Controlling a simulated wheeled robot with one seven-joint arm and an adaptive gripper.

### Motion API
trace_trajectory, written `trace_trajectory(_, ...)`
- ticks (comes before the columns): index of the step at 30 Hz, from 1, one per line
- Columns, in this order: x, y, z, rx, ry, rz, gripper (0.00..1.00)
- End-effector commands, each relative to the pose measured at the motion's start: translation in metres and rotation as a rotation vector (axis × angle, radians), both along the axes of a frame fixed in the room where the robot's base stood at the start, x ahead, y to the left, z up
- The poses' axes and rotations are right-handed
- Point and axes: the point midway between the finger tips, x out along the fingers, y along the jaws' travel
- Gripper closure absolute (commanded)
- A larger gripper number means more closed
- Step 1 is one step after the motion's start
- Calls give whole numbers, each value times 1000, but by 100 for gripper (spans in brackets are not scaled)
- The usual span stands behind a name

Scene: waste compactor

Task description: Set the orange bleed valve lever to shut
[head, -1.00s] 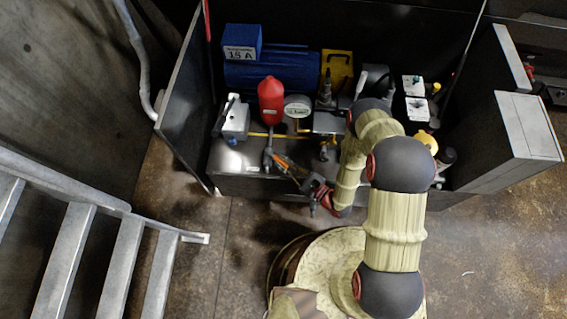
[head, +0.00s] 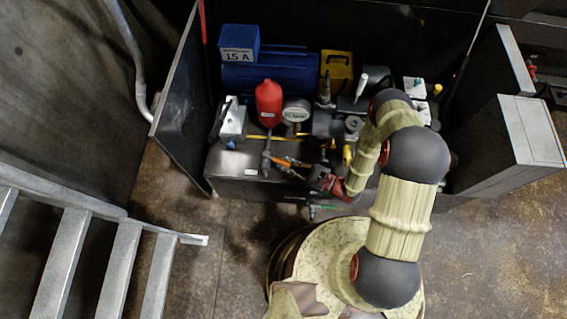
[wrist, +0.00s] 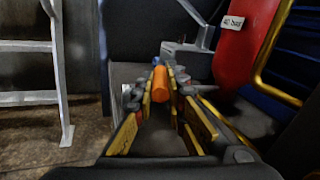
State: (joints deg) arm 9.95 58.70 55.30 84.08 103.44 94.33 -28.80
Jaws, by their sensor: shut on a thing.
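The orange bleed valve lever (wrist: 160,82) shows end-on in the wrist view, between the tips of my gripper (wrist: 160,95), one finger on each side. In the head view my gripper (head: 291,168) is shut on the lever. It reaches in from the lower right, beside the grey pipe fitting (head: 267,155) under the red vessel (head: 269,103). My fingers hide most of the lever there, so its exact angle is hard to tell.
The red vessel also shows close by at right in the wrist view (wrist: 232,50). A pressure gauge (head: 296,110) and a blue motor (head: 262,77) stand behind. A dark side panel (head: 180,105) and stair rails (head: 95,215) lie left. Floor in front is open.

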Motion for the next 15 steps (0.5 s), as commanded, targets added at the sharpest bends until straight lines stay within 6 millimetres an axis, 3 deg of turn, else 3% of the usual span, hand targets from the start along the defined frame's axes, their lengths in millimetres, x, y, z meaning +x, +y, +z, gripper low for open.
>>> trace_trajectory(4, 1, 0, 0, 0, -1, -2, 100)
trace_trajectory(5, 1, 0, 0, 0, -1, -2, 86)
trace_trajectory(15, 1, 0, 1, 0, -2, -3, 68)
